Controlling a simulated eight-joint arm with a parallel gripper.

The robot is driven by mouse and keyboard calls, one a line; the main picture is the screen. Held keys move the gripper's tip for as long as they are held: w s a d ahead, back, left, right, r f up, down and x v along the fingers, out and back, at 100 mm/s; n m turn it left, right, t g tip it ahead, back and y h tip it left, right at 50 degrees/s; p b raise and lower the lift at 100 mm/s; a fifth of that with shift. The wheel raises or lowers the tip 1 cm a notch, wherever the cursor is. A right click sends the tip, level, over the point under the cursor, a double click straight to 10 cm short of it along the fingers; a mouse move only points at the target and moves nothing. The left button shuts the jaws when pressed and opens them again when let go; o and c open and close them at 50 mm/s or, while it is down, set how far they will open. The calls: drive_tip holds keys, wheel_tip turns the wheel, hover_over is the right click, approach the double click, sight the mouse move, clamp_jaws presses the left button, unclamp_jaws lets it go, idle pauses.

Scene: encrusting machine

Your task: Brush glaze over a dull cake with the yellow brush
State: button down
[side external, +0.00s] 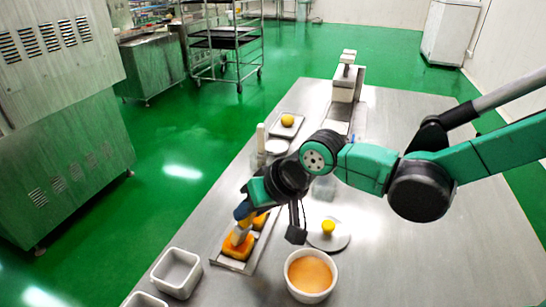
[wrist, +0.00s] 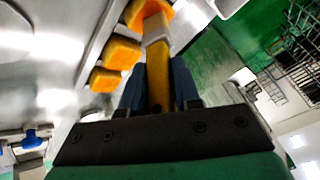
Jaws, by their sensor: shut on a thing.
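My gripper (side external: 246,207) is shut on the yellow brush (side external: 246,221), which points down with its pale bristles over the nearest orange-yellow cake (side external: 236,252). In the wrist view the brush (wrist: 156,72) stands between the dark fingers (wrist: 160,85), its head at a cake (wrist: 146,10). I cannot tell for sure whether the bristles press on it. Two more cakes (wrist: 122,53) (wrist: 104,80) sit in a row on the tray; one (side external: 260,220) shows behind the brush. A white bowl of orange glaze (side external: 310,274) stands to the right of the tray.
The cake tray (side external: 251,268) lies on the steel table (side external: 420,265). White empty containers (side external: 176,271) stand at the front left. A pale disc (side external: 340,240) with a yellow top (side external: 328,227) sits behind the bowl. Another tray (side external: 287,132) holds a round yellow piece. The table's right side is clear.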

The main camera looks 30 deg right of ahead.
drive_tip(key=shift+w+d+f, duration=0.15)
drive_tip(key=shift+w+d, duration=1)
drive_tip(key=shift+w, duration=0.05)
wheel_tip(320, 180, up, 8)
drive_tip(key=shift+r, duration=0.2)
